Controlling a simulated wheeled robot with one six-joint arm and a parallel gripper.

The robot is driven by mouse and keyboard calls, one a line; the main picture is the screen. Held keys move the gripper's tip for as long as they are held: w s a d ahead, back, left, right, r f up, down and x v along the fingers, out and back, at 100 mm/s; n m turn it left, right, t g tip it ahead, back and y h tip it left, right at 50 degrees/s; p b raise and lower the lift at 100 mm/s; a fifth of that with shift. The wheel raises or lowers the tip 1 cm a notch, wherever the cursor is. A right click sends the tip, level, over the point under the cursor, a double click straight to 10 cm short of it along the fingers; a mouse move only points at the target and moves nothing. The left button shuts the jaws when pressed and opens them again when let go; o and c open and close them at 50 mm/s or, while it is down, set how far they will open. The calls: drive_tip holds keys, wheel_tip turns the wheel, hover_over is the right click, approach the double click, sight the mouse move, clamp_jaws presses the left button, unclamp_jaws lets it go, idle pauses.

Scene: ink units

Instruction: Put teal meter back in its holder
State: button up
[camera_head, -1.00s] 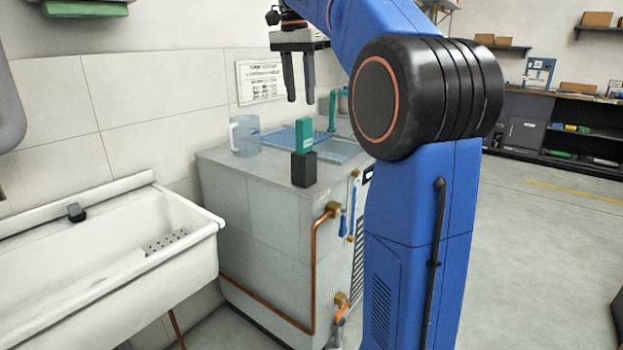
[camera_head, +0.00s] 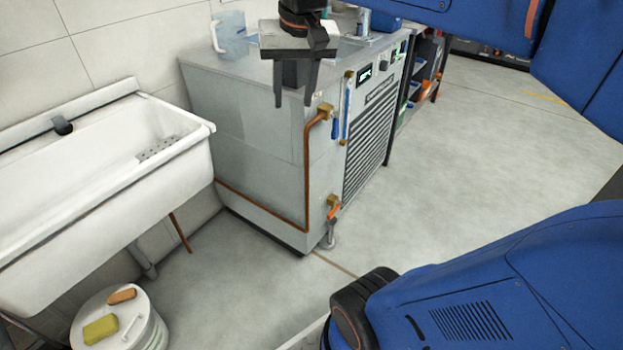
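My gripper (camera_head: 293,104) points down at the near corner of the grey chiller cabinet (camera_head: 255,125). Its two dark fingers are apart and I see nothing held between them. The teal meter does not show now; the gripper body covers the part of the cabinet top near that corner. A dark patch between the fingers may be the black holder, but I cannot tell it from the gripper. I cannot tell how far the fingers are from the meter or holder.
A clear pitcher (camera_head: 229,36) stands on the cabinet top, left of my gripper. Copper pipes (camera_head: 306,165) and valves run along the cabinet's near edge. A white sink (camera_head: 105,180) is at left, with a white bucket (camera_head: 150,330) below. The floor at right is open.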

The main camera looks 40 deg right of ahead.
drive_tip(key=s+a+f+n, duration=0.1)
drive_tip(key=s+f+n, duration=0.1)
drive_tip(key=s+f, duration=0.3)
drive_tip(key=s+a+f+n+t, duration=0.1)
drive_tip(key=s+f, duration=0.5)
drive_tip(key=f, duration=0.6)
drive_tip(key=shift+s+a+n+y, duration=0.25)
drive_tip(key=shift+a+n+y, duration=0.15)
drive_tip(key=shift+a+n, duration=0.45)
drive_tip(key=shift+d, duration=0.15)
